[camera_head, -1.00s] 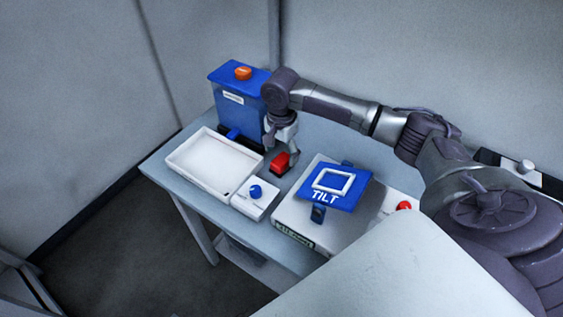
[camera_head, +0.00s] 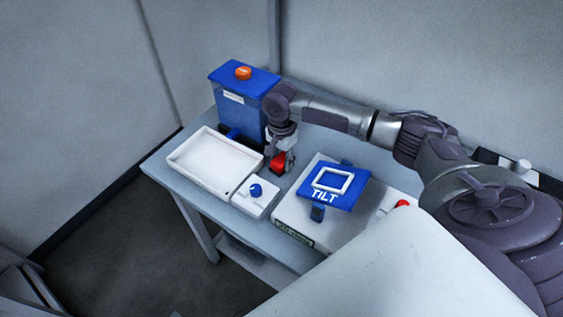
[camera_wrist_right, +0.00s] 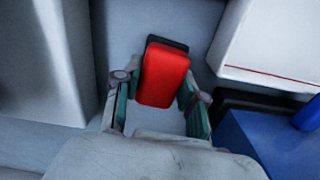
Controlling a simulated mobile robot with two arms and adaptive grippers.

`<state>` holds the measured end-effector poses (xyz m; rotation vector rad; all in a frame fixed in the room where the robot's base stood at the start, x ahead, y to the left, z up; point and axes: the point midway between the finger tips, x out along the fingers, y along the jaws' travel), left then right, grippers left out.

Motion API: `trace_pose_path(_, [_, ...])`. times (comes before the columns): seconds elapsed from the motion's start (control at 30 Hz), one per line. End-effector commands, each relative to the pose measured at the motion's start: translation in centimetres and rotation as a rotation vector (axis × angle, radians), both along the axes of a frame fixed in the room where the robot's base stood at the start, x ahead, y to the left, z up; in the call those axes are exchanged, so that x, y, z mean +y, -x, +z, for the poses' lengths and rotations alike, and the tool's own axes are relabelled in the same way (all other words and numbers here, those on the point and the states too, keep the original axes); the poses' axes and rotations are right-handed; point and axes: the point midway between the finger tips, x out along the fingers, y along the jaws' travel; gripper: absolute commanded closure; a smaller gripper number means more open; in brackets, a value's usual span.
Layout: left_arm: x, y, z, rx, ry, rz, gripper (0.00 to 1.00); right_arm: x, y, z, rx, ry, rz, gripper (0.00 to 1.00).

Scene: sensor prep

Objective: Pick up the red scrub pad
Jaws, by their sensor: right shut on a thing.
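The red scrub pad (camera_head: 278,163) is a small red block with a dark base, on the table between the white tray and the tilt device. It shows large in the right wrist view (camera_wrist_right: 163,78). My right gripper (camera_head: 282,158) reaches down from above and is shut on the pad. In the right wrist view its two fingers (camera_wrist_right: 155,100) stand on either side of the red block. I cannot tell whether the pad is clear of the table. My left gripper is in neither view.
A white tray (camera_head: 173,163) and a small white box with a blue knob (camera_head: 255,190) stand left of the pad. A blue dispenser (camera_head: 240,105) with an orange top is behind. A device with a blue TILT plate (camera_head: 350,200) stands right.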

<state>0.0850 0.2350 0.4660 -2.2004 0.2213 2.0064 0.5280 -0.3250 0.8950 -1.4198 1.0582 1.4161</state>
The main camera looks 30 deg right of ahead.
Motion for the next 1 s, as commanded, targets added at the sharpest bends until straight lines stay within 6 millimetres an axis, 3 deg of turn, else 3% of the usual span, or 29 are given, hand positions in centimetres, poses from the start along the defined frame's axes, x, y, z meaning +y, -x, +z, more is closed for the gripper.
trace_pose_path(0.27, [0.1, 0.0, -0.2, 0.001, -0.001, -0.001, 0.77, 0.0, 0.0, 1.1, -0.001, -0.001, 0.001, 0.94])
trace_pose_path(0.7, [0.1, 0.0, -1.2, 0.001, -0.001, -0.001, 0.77, 0.0, 0.0, 9.0, -0.001, -0.001, 0.0, 0.94])
trace_pose_path(1.0, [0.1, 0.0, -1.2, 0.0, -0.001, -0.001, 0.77, 0.0, 0.0, 10.0, 0.001, -0.001, 0.0, 0.94])
